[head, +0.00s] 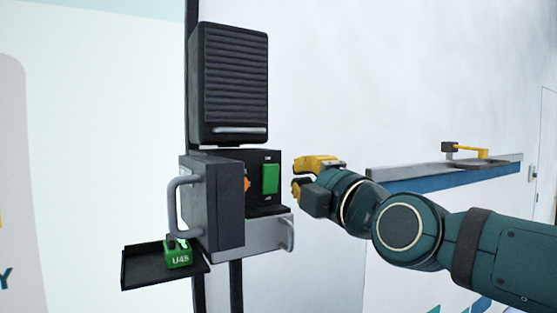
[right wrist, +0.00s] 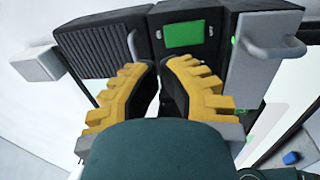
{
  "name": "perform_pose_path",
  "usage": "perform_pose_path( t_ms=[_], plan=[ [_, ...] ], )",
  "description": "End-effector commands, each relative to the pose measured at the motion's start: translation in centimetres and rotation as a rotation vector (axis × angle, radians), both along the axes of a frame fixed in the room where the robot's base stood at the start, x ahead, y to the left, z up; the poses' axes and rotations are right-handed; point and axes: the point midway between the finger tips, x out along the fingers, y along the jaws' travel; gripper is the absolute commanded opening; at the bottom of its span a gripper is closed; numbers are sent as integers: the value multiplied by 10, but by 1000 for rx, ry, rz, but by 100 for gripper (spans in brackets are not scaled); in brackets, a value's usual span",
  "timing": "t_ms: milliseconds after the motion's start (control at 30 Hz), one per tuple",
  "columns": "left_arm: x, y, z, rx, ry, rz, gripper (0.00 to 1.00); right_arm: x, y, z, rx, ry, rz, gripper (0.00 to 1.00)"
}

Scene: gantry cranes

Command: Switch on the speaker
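The speaker (head: 229,85) is a black ribbed box high on a post in the head view; its ribbed front also shows in the right wrist view (right wrist: 97,52). Just below it is a black switch box with a green rocker switch (head: 270,179), small white marks above and below it. The green switch also shows in the right wrist view (right wrist: 183,33), beyond my fingertips. My right gripper (head: 297,180) is right of the switch, apart from it. Its yellow fingers (right wrist: 160,64) come together at the tips with nothing between them. My left gripper is not in view.
A grey door (head: 225,204) with a bar handle stands open left of the switch, partly hiding an orange part (head: 247,183). A black tray (head: 140,270) below holds a green block marked U45 (head: 177,256). A blue-edged counter (head: 450,178) is at right.

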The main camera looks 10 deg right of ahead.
Motion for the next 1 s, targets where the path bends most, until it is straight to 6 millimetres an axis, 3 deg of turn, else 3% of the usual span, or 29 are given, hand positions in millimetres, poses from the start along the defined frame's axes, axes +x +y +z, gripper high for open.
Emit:
perform_pose_path(
  t_ms=[200,433,1000],
  plan=[
    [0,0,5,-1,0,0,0,40,18,6,-1,1,1,0],
    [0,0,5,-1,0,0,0,68,30,11,0,1,0,0],
    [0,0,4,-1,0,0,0,78,33,13,0,0,0,0]
  ],
)
